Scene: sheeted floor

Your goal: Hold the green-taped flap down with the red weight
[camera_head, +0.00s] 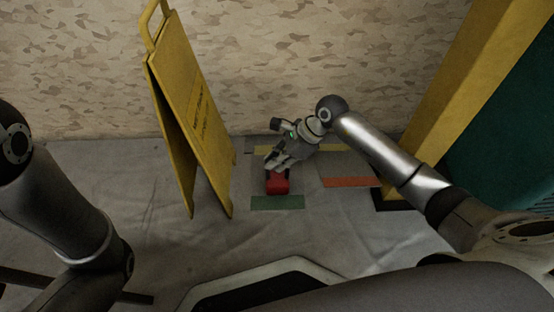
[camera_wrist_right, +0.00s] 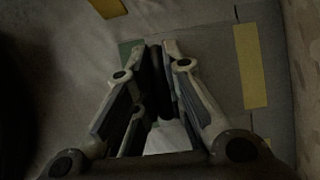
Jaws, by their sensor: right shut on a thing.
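The red weight (camera_head: 277,186) is a small red block in the middle of the head view, just behind the green tape (camera_head: 277,202) on the grey sheeted floor. My right gripper (camera_head: 272,171) reaches down to it from behind and is shut on its upper part. I cannot tell whether the weight touches the sheet. In the right wrist view the fingers (camera_wrist_right: 160,50) are close together, with a narrow dark shape between them; the weight's red does not show there. A green patch (camera_wrist_right: 128,50) shows beside the fingertips. My left arm is at the left edge; its gripper is out of view.
A yellow folding floor sign (camera_head: 190,120) stands left of the weight. Orange tape (camera_head: 350,182) lies to its right, and yellow tape (camera_head: 330,148) lies behind. A yellow post (camera_head: 470,80) stands at the right, and a patterned wall (camera_head: 290,60) closes the back.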

